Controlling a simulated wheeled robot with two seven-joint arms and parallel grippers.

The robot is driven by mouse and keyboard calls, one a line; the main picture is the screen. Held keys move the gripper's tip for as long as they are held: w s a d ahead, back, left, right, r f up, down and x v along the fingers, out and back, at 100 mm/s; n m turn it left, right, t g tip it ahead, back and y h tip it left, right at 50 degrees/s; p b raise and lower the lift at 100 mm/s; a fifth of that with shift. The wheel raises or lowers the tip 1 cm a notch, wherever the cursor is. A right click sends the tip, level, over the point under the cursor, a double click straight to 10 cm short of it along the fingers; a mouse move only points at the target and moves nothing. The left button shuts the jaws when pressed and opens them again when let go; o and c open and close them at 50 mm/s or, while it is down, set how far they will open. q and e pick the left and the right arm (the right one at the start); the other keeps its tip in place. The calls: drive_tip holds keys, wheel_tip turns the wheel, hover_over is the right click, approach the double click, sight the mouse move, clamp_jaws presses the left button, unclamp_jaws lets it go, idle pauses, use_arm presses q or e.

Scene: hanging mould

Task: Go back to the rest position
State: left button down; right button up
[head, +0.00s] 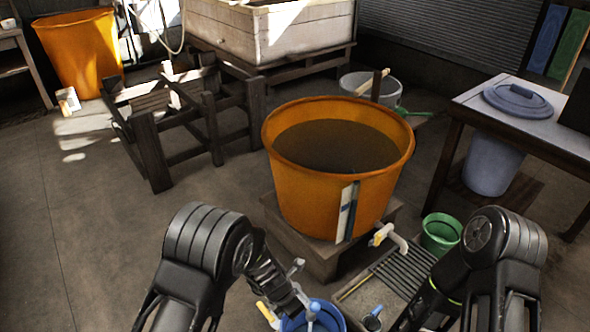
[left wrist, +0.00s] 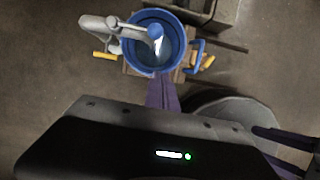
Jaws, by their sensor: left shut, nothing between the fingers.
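My left gripper (left wrist: 162,88) shows in the left wrist view with its fingers together and nothing between them. Its tips point toward a blue bucket (left wrist: 133,40) and overlap its near edge in the picture; I cannot tell the gap. In the head view the blue bucket (head: 338,318) is at the bottom edge, partly cut off, with my left arm just to its left. A pale valve-like part with a blue tip is over the bucket. My right arm enters at lower right in the head view, but its gripper is out of the frame.
A large orange tub (head: 285,185) of dark liquid stands on a low wooden stand (head: 325,255) ahead. A green bucket (head: 441,234) and a slatted rack (head: 405,275) are to its right. A table (head: 550,130) is at right. Open floor (head: 80,230) lies at left.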

use_arm(q)
drive_tip(key=s+a+m+g+p, duration=0.1)
drive_tip(key=s+a+m+p, duration=0.4)
drive_tip(key=s+a+m, duration=0.55)
drive_tip(key=s+d+r+m+p, duration=0.1)
drive_tip(key=s+r+m, duration=0.1)
drive_tip(key=s+m, duration=0.4)
drive_tip(key=s+d+r+m+h+p, duration=0.1)
drive_tip(key=s+d+r+m, duration=0.1)
drive_tip(key=s+m, duration=0.4)
drive_tip(key=shift+s+d+r+m, duration=0.2)
drive_tip(key=shift+d+r+m, duration=0.15)
drive_tip(key=shift+m, duration=0.2)
